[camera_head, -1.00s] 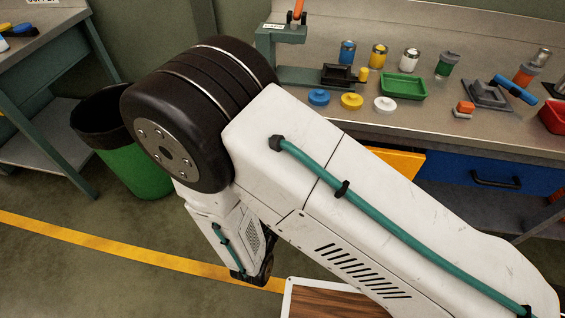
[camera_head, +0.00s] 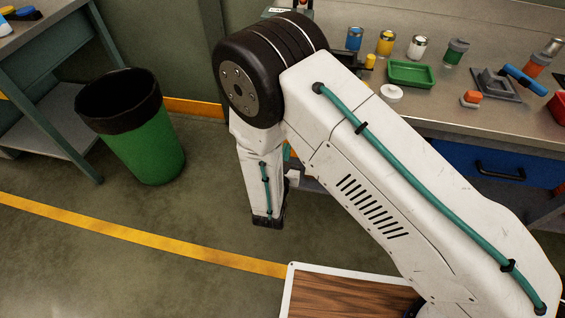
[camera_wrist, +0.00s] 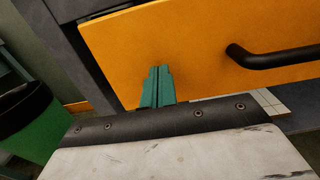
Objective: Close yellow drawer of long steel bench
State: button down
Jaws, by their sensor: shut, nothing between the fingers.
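The long steel bench (camera_head: 480,118) runs across the upper right of the head view. Its yellow drawer (camera_wrist: 200,50) fills the upper part of the wrist view, with a black bar handle (camera_wrist: 270,58) on its front. A dark gap shows between the drawer front's left edge and the bench frame (camera_wrist: 60,45). My gripper (camera_wrist: 158,72) is shut and empty, its teal fingertips in front of the lower left part of the drawer front. I cannot tell whether they touch it. In the head view my arm hides the yellow drawer and most of my gripper.
A blue drawer (camera_head: 490,168) with a black handle is in the bench at the right. A green bin (camera_head: 146,145) with a black rim stands on the floor at the left. Jars (camera_head: 386,43), a green tray (camera_head: 411,74) and tools stand on the bench top. The floor at lower left is clear.

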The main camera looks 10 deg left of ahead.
jog(key=shift+w, duration=0.45)
jog(key=w, duration=0.4)
jog(key=shift+w+d, duration=0.1)
jog(key=shift+w, duration=0.3)
jog(key=shift+w+r, duration=0.1)
jog(key=shift+r, duration=0.05)
jog(key=shift+s, duration=0.35)
jog(key=s, duration=1.4)
jog(key=shift+a, duration=0.25)
